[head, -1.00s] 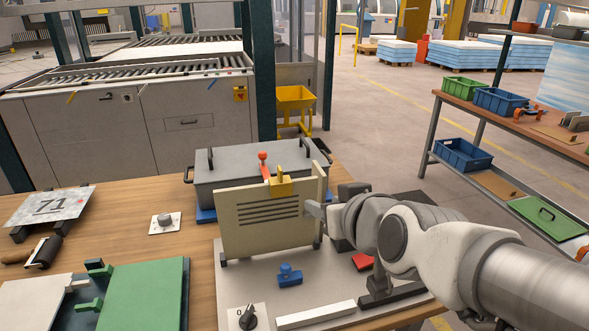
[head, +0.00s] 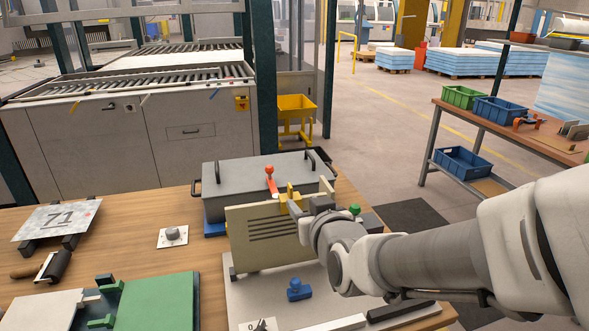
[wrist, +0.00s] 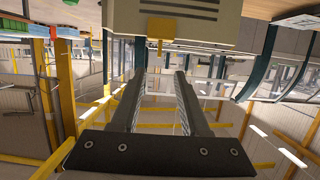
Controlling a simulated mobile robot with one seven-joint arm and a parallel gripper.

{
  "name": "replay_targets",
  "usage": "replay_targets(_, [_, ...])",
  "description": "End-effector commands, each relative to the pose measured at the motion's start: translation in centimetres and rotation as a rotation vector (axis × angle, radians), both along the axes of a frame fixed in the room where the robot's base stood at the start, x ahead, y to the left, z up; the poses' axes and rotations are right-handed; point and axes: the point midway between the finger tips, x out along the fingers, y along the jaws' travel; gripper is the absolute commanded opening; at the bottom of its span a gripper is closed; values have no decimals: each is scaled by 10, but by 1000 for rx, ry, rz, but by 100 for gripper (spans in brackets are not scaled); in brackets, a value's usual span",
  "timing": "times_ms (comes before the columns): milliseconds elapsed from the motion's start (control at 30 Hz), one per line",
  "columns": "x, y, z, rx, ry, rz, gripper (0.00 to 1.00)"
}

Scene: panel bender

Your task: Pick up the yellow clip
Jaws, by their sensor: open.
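The yellow clip (head: 290,194) sits on the top edge of an upright beige slotted panel (head: 262,237). In the head view my gripper (head: 304,204) is close to the clip's right side and partly covers it. In the wrist view the clip (wrist: 161,31) hangs over the panel edge, with its tab pointing towards the gap between my fingers. There my gripper (wrist: 159,76) is open and empty, and the clip shows beyond the fingertips. I cannot tell if a finger touches it.
A grey lidded box (head: 260,172) with a red-knobbed lever (head: 270,180) stands right behind the panel. A blue knobbed piece (head: 299,290) lies on the board in front. A green panel (head: 160,303) lies front left. A green knob (head: 354,209) shows beyond my wrist.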

Motion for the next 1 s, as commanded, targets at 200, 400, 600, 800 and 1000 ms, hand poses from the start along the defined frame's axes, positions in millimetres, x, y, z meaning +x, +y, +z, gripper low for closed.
replay_targets(200, [15,4,-2,-5,3,-3,45])
replay_targets(400, [34,9,-12,-3,1,-1,45])
replay_targets(600, [56,16,-19,-2,0,0,45])
replay_targets(800, [66,19,-21,-1,0,0,45])
replay_targets(1000, [78,22,-25,-3,1,0,45])
